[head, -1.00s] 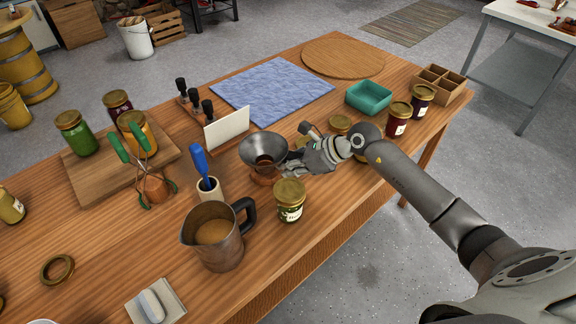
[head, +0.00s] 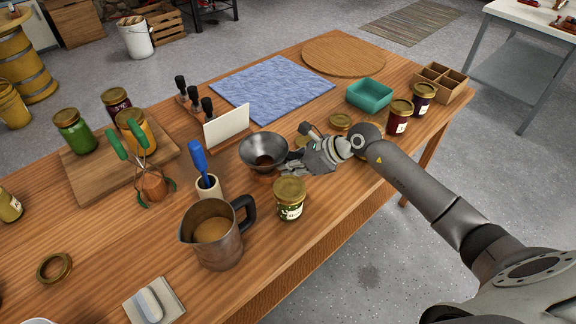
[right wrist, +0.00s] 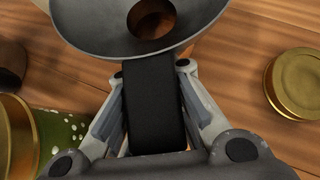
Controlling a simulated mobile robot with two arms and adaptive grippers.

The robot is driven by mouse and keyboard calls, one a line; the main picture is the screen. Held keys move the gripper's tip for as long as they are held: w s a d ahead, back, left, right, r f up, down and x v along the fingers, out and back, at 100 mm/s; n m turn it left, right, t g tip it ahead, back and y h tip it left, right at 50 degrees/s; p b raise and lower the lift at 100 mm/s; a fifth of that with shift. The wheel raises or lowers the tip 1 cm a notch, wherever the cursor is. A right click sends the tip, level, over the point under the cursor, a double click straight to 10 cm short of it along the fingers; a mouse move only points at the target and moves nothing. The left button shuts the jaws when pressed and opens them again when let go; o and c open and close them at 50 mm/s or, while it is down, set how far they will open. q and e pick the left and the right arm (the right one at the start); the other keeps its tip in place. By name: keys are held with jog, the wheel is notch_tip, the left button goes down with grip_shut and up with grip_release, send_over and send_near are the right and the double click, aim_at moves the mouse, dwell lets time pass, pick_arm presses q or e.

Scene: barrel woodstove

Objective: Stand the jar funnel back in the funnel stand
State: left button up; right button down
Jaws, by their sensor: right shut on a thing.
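The jar funnel (head: 262,146) is a grey metal cone, upright with its wide mouth up, near the middle of the table in the head view. Its rim and hole also show at the top of the right wrist view (right wrist: 85,22). The orange-brown funnel stand (head: 264,180) shows just under it, mostly hidden by the cone. Whether the spout sits in the stand or just above it I cannot tell. My right gripper (head: 290,165) is at the funnel's right side, shut on its black handle (right wrist: 154,105). My left gripper is not in view.
A green-labelled jar (head: 289,200) stands close in front of my right gripper. A metal jug (head: 215,245) and a cup with a blue-handled tool (head: 207,188) are front left. A white card (head: 227,128) stands behind left.

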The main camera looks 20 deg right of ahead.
jog(key=shift+f, duration=0.3)
jog(key=shift+r, duration=0.15)
jog(key=shift+r+p, duration=0.35)
jog(key=shift+r, duration=0.35)
jog(key=shift+s+a, duration=0.1)
dwell(0.9)
jog(key=shift+f+b, duration=0.85)
jog(key=shift+b, duration=0.05)
jog(key=shift+r, duration=0.2)
jog(key=shift+r+p, duration=0.55)
jog(key=shift+r, duration=0.15)
